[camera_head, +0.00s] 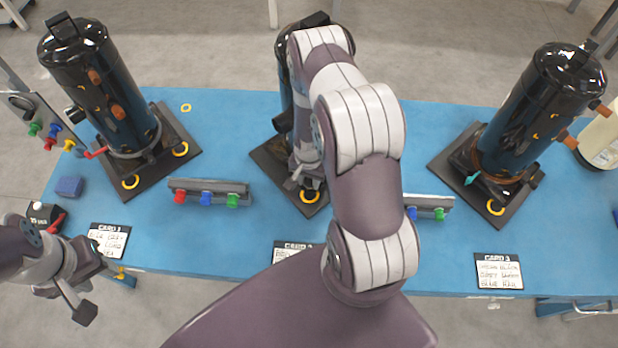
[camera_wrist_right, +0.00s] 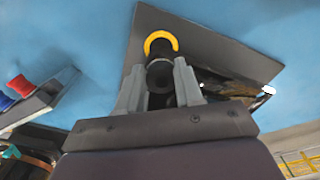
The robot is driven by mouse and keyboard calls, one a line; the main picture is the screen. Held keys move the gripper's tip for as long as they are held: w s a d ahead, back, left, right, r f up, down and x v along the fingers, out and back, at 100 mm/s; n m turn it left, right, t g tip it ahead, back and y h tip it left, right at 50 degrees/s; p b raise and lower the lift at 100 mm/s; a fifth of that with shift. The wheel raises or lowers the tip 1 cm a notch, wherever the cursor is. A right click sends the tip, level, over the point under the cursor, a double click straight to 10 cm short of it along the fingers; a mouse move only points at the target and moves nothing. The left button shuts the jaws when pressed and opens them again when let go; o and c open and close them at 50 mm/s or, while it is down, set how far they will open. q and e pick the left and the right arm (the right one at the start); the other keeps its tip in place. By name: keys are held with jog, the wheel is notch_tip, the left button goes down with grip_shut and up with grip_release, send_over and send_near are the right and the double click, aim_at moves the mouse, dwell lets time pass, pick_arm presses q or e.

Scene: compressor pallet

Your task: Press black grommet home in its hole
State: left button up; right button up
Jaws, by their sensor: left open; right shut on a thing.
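My right gripper (camera_wrist_right: 160,85) is shut on a black cylindrical grommet (camera_wrist_right: 160,72). In the wrist view the grommet's far end overlaps the lower part of a yellow ring (camera_wrist_right: 161,36) on the dark base plate (camera_wrist_right: 205,45). I cannot tell whether it touches or enters the hole. In the head view my right gripper (camera_head: 306,180) is low at the middle compressor's plate (camera_head: 268,155), beside its yellow ring (camera_head: 310,196), with the grommet hard to make out. My left gripper (camera_head: 98,288) is open and empty at the table's front left.
Black compressors stand left (camera_head: 95,85), middle (camera_head: 285,90) and right (camera_head: 535,110) on the blue table (camera_head: 225,125). A rail with coloured knobs (camera_head: 208,192) lies left of the middle plate; another (camera_head: 430,206) lies right. My right arm hides much of the middle.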

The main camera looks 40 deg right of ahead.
jog(key=shift+f+b, duration=0.95)
jog(key=shift+f, duration=0.2)
jog(key=o, duration=1.1)
notch_tip(320, 180, up, 13)
jog(key=shift+f+b, duration=0.15)
jog(key=shift+b, duration=0.35)
